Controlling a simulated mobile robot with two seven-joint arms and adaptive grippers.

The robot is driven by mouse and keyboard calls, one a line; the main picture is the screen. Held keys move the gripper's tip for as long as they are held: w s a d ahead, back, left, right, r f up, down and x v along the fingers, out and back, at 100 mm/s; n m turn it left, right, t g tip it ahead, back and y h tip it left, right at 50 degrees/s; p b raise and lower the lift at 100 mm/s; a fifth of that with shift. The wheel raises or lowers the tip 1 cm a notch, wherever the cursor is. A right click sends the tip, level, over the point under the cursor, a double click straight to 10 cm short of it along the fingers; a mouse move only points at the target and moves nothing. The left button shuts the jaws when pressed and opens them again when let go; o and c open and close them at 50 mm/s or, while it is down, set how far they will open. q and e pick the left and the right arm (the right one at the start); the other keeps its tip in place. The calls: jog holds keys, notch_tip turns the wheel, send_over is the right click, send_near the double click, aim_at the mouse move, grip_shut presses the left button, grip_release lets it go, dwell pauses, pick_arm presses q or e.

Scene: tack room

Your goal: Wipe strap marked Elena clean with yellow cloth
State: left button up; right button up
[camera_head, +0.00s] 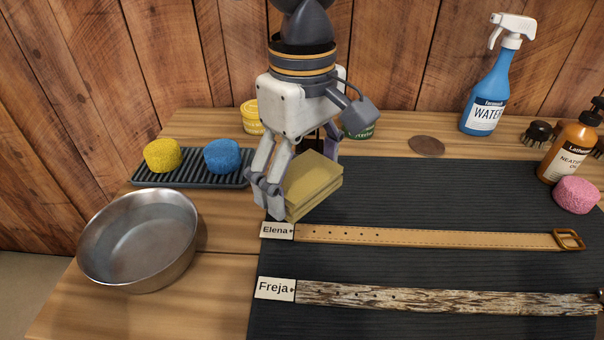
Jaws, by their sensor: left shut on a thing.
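The strap marked Elena (430,237) lies flat across the dark mat, tan with stitched edges, a row of holes and a brass buckle at its right end. Its surface looks even and light. The Elena tag (277,231) is at its left end. My left gripper (290,182) is shut on the folded yellow cloth (318,187), just behind the strap's left end. I cannot tell whether the cloth touches the mat. Part of the cloth is hidden behind the fingers. My right gripper is not in view.
A strap marked Freja (430,297), mottled brown and white, lies in front. A metal bowl (140,240) stands left, near a ribbed tray (195,181) with yellow and blue sponges. A spray bottle (488,90), an amber bottle (567,150) and a pink sponge (576,194) stand right.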

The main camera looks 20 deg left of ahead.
pick_arm(q)
notch_tip(320, 180, up, 8)
dwell(0.4)
dwell(0.8)
